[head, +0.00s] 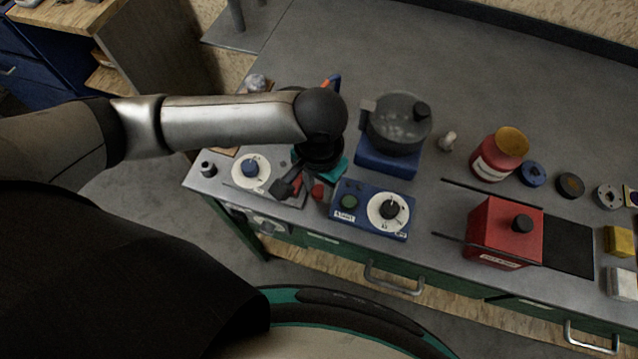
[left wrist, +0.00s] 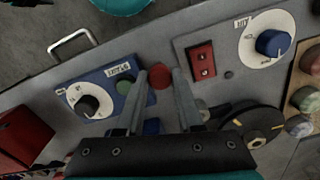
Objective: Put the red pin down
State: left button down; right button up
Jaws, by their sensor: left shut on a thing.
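The red pin (left wrist: 160,77) shows as a round red end between the fingertips of my left gripper (left wrist: 159,74) in the left wrist view. The gripper is shut on it. In the head view the red pin (head: 318,192) shows just left of the blue control box, below my left gripper (head: 317,183). My wrist hides most of the fingers there. I cannot tell whether the pin touches the bench top. My right gripper is not in view.
The blue control box (head: 372,209) with a green button and dial stands close right of the pin. A red switch plate (left wrist: 201,61) and black lever (left wrist: 255,124) are on the other side. A pot (head: 397,126), red jar (head: 499,156) and red box (head: 505,233) stand farther right.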

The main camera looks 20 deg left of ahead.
aim_at(319, 190)
pick_arm(q)
jog(key=shift+f, duration=0.1)
jog(key=c, duration=0.6)
grip_release()
jog(key=shift+o, duration=0.2)
notch_tip(319, 190, up, 12)
jog(key=p, duration=0.3)
